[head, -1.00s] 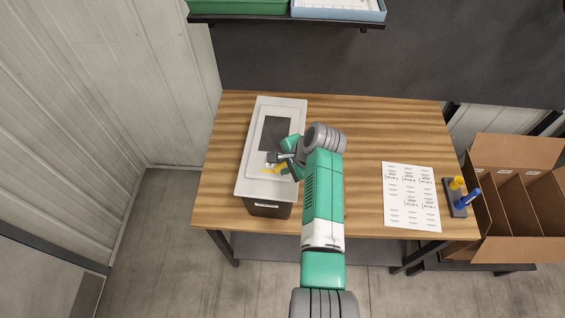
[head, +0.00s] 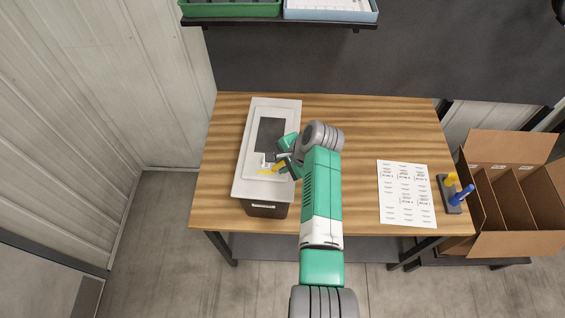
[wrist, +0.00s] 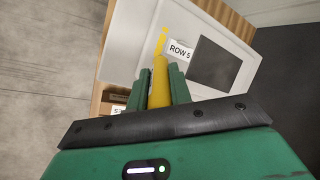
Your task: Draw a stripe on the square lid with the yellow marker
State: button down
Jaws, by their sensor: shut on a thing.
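The light grey lid (head: 256,188) lies flat on a dark box (head: 266,211) at the left of the table. It carries a dark rectangular panel (head: 270,136) and a white "ROW 5" label (wrist: 180,50). My gripper (head: 281,164) is over the near half of the lid, shut on the yellow marker (wrist: 160,76), which points at the lid beside the label. A thin bright yellow streak (wrist: 162,41) shows on the lid just beyond the marker's end in the wrist view. I cannot tell whether the tip touches the lid.
A printed sheet (head: 403,193) lies on the table's right side. Beside it a dark holder (head: 451,201) bears a blue marker (head: 462,195) and a yellow piece (head: 450,180). An open divided cardboard box (head: 505,240) stands beyond the right edge. A shelf with trays hangs behind.

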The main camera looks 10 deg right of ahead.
notch_tip(320, 180, up, 5)
jog(key=p, duration=0.4)
